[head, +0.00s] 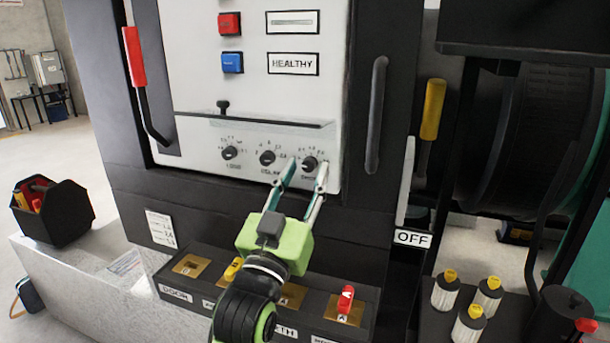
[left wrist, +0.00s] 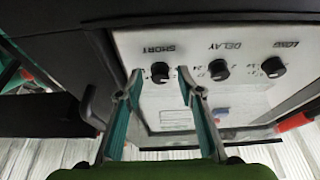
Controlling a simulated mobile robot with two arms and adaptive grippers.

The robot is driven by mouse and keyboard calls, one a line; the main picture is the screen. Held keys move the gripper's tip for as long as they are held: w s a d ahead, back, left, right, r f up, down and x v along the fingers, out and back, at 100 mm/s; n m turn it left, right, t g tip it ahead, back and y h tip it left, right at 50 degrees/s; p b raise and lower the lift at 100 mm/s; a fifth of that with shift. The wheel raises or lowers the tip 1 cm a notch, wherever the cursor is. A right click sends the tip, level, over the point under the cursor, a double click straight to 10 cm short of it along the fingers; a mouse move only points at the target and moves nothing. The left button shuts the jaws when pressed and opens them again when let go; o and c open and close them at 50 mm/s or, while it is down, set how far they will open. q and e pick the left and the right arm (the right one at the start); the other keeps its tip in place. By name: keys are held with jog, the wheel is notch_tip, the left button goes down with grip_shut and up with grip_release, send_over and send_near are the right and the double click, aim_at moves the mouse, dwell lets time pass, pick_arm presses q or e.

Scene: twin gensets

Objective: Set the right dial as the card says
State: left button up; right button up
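Three black dials sit in a row on the pale panel (head: 190,160). The right dial (head: 310,163) is marked SHORT; it also shows in the left wrist view (left wrist: 159,72). The middle dial (head: 267,157) is marked DELAY and the left dial (head: 229,152) LONG. My left gripper (head: 306,164) is open, with one fingertip on each side of the right dial. In the left wrist view its fingertips (left wrist: 161,71) show gaps to the dial; contact is not visible. A white card (head: 161,228) with small figures, too small to read, is on the dark front at lower left. My right gripper is out of view.
A ledge with a small black knob (head: 223,106) is above the dials. A red-handled lever (head: 134,58) is left, a grey bar handle (head: 376,115) right. White canisters (head: 446,291) stand at lower right.

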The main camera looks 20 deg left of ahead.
pick_arm(q)
jog(key=v, duration=0.7)
jog(key=shift+s+f, duration=0.1)
jog(key=shift+f, duration=0.05)
dwell(0.3)
